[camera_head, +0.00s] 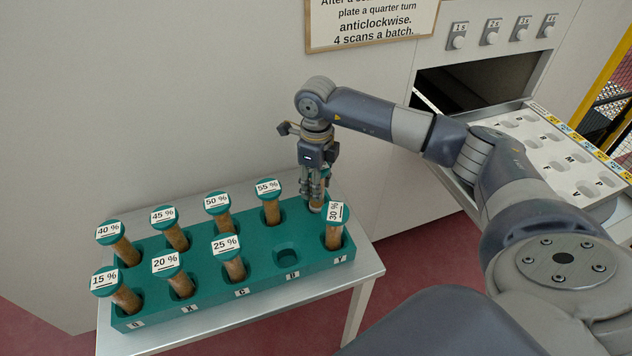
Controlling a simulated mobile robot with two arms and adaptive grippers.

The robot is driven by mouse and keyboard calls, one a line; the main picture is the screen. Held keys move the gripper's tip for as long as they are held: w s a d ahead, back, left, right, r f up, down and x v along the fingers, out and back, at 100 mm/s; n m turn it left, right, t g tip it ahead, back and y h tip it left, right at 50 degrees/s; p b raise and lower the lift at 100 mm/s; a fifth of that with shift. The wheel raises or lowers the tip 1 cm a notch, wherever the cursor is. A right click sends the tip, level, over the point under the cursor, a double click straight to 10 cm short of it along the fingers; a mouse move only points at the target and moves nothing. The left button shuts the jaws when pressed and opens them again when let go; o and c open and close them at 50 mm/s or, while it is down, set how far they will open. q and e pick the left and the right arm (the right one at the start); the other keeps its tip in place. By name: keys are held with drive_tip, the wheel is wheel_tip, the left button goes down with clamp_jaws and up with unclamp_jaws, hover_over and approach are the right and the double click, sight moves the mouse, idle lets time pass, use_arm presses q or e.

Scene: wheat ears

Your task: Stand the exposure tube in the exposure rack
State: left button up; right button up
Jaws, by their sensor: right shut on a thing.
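A green exposure rack (260,284) stands on a small white table, with two rows of holes and letters along its front. My right gripper (315,197) points down at the rack's back right corner, shut on a tube (317,206). Only a small tan part of that tube shows under the fingers; its label is hidden. I cannot tell how deep it sits in the back right hole. In the front row, the hole above letter D (287,256) is empty. My left gripper is not in view.
Capped tubes labelled 15 % (125,298) to 55 % (270,212) lean in the other holes. The 30 % tube (334,236) stands just in front of my gripper. An open drawer with a lettered tray (545,150) is at the right, beneath several knobs.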

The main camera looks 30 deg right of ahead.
drive_tip(key=shift+f+b, duration=0.95)
drive_tip(key=shift+f, duration=0.4)
drive_tip(key=o, duration=1.3)
drive_tip(key=shift+r, duration=0.1)
wheel_tip(320, 180, up, 12)
drive_tip(key=shift+s, duration=0.1)
